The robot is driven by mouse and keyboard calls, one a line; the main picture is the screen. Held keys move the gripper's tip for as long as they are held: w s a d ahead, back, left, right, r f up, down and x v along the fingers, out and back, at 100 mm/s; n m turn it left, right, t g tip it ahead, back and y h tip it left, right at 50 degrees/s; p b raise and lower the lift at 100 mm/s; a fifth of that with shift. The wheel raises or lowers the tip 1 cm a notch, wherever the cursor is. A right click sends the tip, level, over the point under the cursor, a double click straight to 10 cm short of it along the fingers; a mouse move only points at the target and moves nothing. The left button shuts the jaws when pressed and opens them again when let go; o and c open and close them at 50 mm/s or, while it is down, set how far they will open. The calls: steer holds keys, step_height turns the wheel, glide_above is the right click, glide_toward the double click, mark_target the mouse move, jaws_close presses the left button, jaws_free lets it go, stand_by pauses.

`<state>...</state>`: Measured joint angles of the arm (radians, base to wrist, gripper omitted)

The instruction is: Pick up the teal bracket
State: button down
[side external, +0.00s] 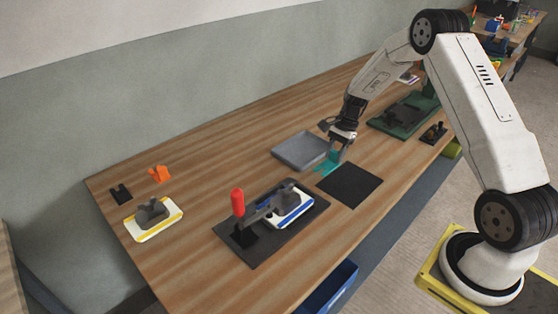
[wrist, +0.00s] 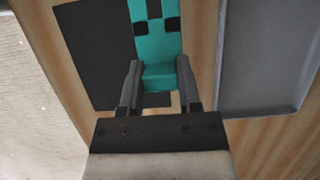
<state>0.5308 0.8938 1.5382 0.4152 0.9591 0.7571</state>
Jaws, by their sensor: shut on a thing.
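The teal bracket (side external: 331,159) is small in the side external view, between the grey tray and the black mat. In the wrist view the bracket (wrist: 155,40) is a teal plate with dark holes or slots and a lower block between my fingers. My gripper (side external: 338,150) points down at it. In the wrist view my gripper (wrist: 158,78) is shut on the bracket, one dark finger on each side. I cannot tell whether the bracket touches the table.
The grey tray (side external: 294,157) lies left of my gripper, the black mat (side external: 361,189) to the right. A clamp with a red handle (side external: 238,203) stands on a dark plate nearer the camera. A green fixture (side external: 386,124) is behind. Bare wooden table (side external: 190,185) lies between the tray and the left-hand parts.

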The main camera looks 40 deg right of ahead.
steer(key=shift+d, duration=1.15)
steer(key=shift+d, duration=0.55)
steer(key=shift+d, duration=0.75)
steer(key=shift+d, duration=0.3)
steer(key=shift+d, duration=0.7)
steer(key=shift+d, duration=0.15)
steer(key=shift+r, duration=0.2)
step_height(320, 180, up, 7)
steer(key=shift+f, duration=0.15)
stand_by(0.3)
